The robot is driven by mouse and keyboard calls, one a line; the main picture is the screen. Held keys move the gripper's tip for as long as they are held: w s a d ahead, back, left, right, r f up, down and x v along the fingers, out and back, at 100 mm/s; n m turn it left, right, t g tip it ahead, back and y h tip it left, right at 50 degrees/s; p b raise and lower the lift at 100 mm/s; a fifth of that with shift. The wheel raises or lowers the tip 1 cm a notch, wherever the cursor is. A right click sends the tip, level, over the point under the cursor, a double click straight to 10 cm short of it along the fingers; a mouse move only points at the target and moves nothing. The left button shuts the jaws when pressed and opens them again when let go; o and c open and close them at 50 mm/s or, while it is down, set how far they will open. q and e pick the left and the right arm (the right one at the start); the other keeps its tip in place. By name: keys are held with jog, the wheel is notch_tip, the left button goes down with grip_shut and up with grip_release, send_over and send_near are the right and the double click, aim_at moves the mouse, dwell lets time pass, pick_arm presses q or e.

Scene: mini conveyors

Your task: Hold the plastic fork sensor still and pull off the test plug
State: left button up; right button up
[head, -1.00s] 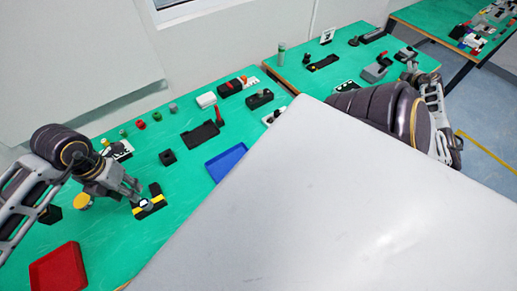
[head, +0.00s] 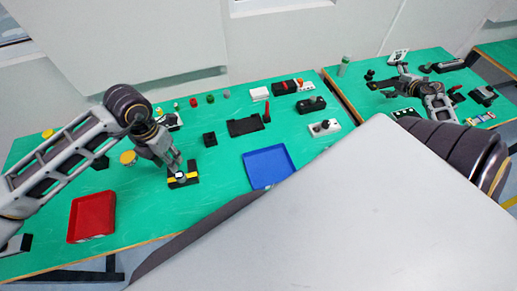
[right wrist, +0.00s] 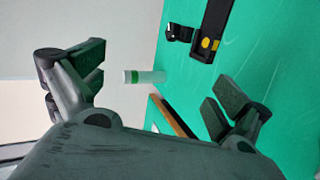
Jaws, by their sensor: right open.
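My left gripper (head: 174,167) points down at a black block with yellow marks (head: 183,181) on the near green table. A small pale piece sits on that block, by the fingertips. Contact, and whether the fingers are closed, cannot be told. My right gripper (head: 385,80) is over the far green table. The right wrist view shows its fingers (right wrist: 160,95) wide apart with nothing between them. Beyond them lies a black bar with yellow buttons (right wrist: 213,30), with a small black piece (right wrist: 180,33) beside it. I cannot tell for sure which part is the fork sensor or the test plug.
A white-and-green cylinder (head: 344,66) stands at the far table's left edge; it also shows in the right wrist view (right wrist: 143,77). A red tray (head: 92,217) and a blue tray (head: 268,167) lie on the near table. A gap separates the tables.

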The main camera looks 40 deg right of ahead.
jog(key=w+a+n+t+y, duration=0.1)
jog(key=w+a+n+y, duration=0.3)
jog(key=w+a, duration=0.7)
jog(key=w+a+r+n+y, duration=0.1)
jog(key=w+a+n+y, duration=0.3)
jog(key=a, duration=0.8)
jog(key=w+a+r+n+y, duration=0.2)
jog(key=w+a+n, duration=0.35)
jog(key=a, duration=0.55)
jog(key=w+a+r+n+y, duration=0.1)
jog(key=w+a+n+y, duration=0.35)
jog(key=a, duration=0.75)
jog(key=s+a+n+g+y, duration=0.1)
jog(key=a+n+g+y, duration=0.35)
jog(key=a, duration=1.15)
jog(key=n+g, duration=0.4)
jog(key=n, duration=1.1)
send_near(193, 169)
jog(key=shift+h, duration=0.4)
jog(key=v, duration=0.4)
jog(key=shift+s+r, duration=0.15)
jog(key=shift+r, duration=0.1)
jog(key=shift+a+f, duration=0.1)
jog(key=shift+a, duration=0.1)
jog(key=shift+x, duration=6.75)
